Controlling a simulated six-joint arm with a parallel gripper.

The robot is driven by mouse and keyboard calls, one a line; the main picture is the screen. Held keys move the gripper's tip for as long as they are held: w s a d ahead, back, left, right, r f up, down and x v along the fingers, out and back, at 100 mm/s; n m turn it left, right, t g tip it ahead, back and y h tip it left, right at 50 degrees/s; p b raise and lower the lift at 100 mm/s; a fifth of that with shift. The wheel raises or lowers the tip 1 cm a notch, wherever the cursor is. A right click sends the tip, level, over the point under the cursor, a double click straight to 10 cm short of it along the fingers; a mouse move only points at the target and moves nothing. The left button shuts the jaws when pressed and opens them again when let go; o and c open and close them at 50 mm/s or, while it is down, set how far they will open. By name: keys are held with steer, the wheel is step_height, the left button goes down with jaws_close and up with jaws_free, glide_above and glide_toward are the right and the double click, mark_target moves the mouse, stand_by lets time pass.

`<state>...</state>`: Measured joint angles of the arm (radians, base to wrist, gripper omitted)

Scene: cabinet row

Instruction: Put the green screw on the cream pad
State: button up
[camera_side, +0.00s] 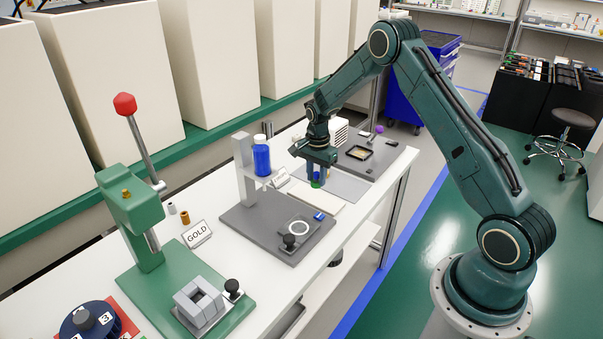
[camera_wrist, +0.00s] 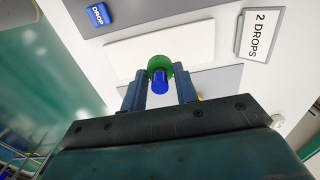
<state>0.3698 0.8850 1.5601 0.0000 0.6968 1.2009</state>
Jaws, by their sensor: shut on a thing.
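The green screw (camera_side: 316,183) is held at the fingertips of my gripper (camera_side: 317,175), which points down over the white bench. In the wrist view, the green screw (camera_wrist: 158,64) shows as a round green head with a blue cylindrical part, between the two blue fingers of my gripper (camera_wrist: 161,92). The cream pad (camera_side: 325,205) is a flat pale rectangle just below and in front of the screw. In the wrist view, the cream pad (camera_wrist: 150,45) lies past the screw, which overlaps its near edge in the picture. The screw looks above the surface; its exact height is unclear.
A grey stand with a blue bottle (camera_side: 262,158) is left of my gripper. A "2 DROPS" sign (camera_wrist: 261,34) and a blue DROP block (camera_wrist: 98,14) flank the pad. A green press (camera_side: 135,205) stands far left.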

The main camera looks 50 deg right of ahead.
mark_target(316, 181)
steer(key=shift+f, duration=2.15)
steer(key=shift+f, duration=0.15)
steer(key=o, duration=1)
steer(key=shift+c, duration=0.2)
step_height(316, 181, up, 12)
steer(key=shift+f, duration=0.1)
steer(key=shift+r, duration=0.3)
